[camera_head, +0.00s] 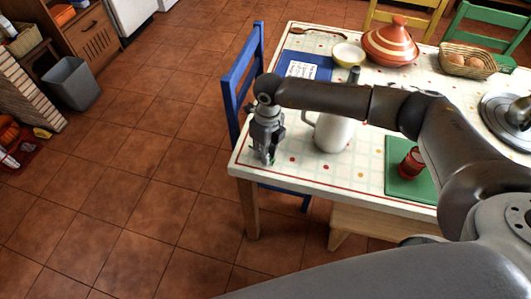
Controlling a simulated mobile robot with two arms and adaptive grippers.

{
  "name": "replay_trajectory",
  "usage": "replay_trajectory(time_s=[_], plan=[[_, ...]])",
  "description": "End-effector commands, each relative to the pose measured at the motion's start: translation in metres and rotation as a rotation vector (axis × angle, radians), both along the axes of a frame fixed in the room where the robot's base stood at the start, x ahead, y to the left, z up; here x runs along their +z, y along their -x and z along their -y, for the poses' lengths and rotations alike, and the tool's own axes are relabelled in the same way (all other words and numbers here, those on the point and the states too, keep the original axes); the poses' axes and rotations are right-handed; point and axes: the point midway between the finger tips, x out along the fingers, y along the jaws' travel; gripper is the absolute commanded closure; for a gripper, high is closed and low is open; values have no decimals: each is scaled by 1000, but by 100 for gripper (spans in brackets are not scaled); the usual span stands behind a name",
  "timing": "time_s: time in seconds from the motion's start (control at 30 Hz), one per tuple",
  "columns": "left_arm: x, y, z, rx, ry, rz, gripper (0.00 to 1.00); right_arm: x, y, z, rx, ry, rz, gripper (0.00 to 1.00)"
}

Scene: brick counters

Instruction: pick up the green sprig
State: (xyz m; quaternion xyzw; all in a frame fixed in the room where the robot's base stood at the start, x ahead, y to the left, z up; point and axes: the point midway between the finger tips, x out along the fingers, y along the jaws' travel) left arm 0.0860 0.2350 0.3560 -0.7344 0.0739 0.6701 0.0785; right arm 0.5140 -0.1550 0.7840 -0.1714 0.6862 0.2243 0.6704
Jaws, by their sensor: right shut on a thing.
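My right gripper (267,157) points down at the near left corner of the table (290,174). It is shut on the green sprig (272,160). Only a tiny bit of green shows at the fingertips, and the fingers hide the rest. I cannot tell whether the sprig still touches the tabletop. My left gripper is not in view.
A white pitcher (333,134) stands right of the gripper, partly behind my arm. A green board (402,185) with a red jar (412,163) lies farther right. A tagine (391,43), a yellow bowl (348,54) and a bread basket (467,63) stand farther back. A blue chair (240,75) is at the left edge.

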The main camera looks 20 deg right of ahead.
Motion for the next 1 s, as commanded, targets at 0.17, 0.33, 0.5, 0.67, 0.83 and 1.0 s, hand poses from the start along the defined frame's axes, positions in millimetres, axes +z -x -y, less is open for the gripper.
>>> replay_trajectory(time_s=[0.17,0.33,0.5,0.67,0.83,1.0], plan=[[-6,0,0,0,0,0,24,12,-1,0,0,-1,2,95],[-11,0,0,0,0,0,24,38,8,-1,3,-1,2,95],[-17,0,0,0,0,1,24,71,36,-4,5,-1,5,95],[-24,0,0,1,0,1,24,95,70,-8,6,-1,2,95],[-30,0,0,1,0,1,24,111,103,-12,4,0,2,95],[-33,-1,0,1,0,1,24,122,126,-15,3,-1,1,95]])
